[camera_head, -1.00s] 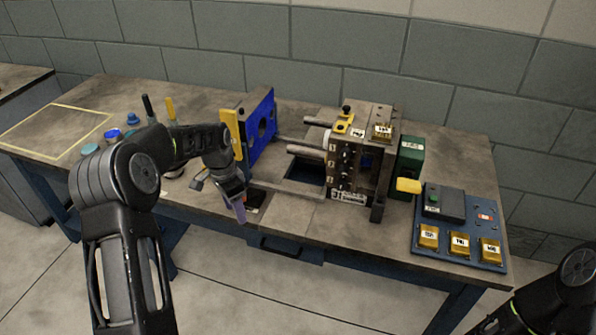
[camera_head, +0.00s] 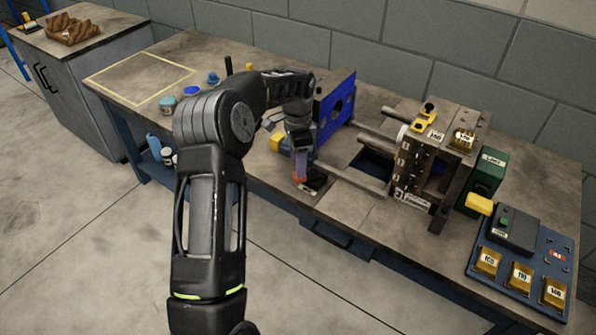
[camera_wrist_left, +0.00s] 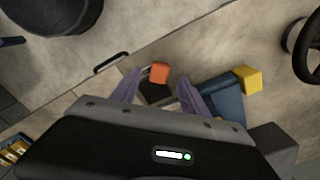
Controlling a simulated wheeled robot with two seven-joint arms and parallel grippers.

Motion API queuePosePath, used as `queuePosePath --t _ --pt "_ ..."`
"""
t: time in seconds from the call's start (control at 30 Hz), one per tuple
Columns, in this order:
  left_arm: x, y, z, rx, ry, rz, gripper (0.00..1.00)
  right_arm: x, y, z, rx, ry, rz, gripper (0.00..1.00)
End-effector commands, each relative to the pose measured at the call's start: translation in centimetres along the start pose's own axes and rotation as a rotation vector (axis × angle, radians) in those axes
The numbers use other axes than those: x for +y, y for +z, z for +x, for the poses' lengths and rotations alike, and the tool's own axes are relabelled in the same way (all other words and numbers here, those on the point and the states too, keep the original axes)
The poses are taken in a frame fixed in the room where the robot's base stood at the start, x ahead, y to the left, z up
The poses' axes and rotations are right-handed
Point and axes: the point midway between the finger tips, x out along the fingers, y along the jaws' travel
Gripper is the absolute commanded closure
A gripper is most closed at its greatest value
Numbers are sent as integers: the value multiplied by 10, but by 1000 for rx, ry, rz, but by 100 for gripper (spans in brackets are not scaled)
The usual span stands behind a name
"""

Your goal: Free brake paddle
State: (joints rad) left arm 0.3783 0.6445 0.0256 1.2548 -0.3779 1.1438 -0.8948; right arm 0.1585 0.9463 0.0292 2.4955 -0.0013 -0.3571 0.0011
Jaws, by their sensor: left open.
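A small orange block (camera_wrist_left: 160,72), possibly the brake paddle, stands on a dark base (camera_wrist_left: 156,92) near the bench's front edge. My left gripper (camera_wrist_left: 157,83) is open, pointing down, with its two purple fingers on either side of the dark base. The orange block shows just beyond the space between the fingertips; I cannot tell whether they touch it. In the head view my left gripper (camera_head: 300,168) is over the bench front, and the orange block (camera_head: 299,181) is partly hidden by the fingers. My right gripper is not in view.
A blue plate (camera_head: 337,108) stands behind the gripper. The mould block (camera_head: 425,165) with rods is to the right. A yellow tab (camera_head: 479,203) and a control panel (camera_head: 520,262) are at far right.

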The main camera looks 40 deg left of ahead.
Motion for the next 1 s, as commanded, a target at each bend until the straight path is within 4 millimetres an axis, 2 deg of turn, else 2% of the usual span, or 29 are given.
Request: queuePosePath --t 0.1,0.3,0.63,1.0 --pt "0 1 20 -1 3 -1 47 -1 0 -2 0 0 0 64" --pt "0 0 41 0 1 0 47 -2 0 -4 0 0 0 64" --pt "0 0 45 1 -1 -1 48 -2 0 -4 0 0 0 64" --pt "0 0 45 1 -1 -1 78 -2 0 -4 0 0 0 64"
